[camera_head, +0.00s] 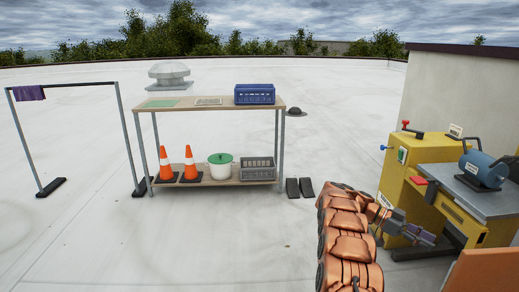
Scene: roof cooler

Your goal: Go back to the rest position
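My copper-coloured arm rises from the bottom of the head view, right of the middle, and bends to the right at its top. My gripper (428,238) is at its end, low in front of the yellow machine cabinet (405,178). It looks small and dark, and part of the cabinet is right behind it. I cannot tell whether its fingers are open or shut, or whether it touches the cabinet. I see nothing clearly held in it.
A blue motor (483,169) sits on the grey bench. The roof's left foreground is clear.

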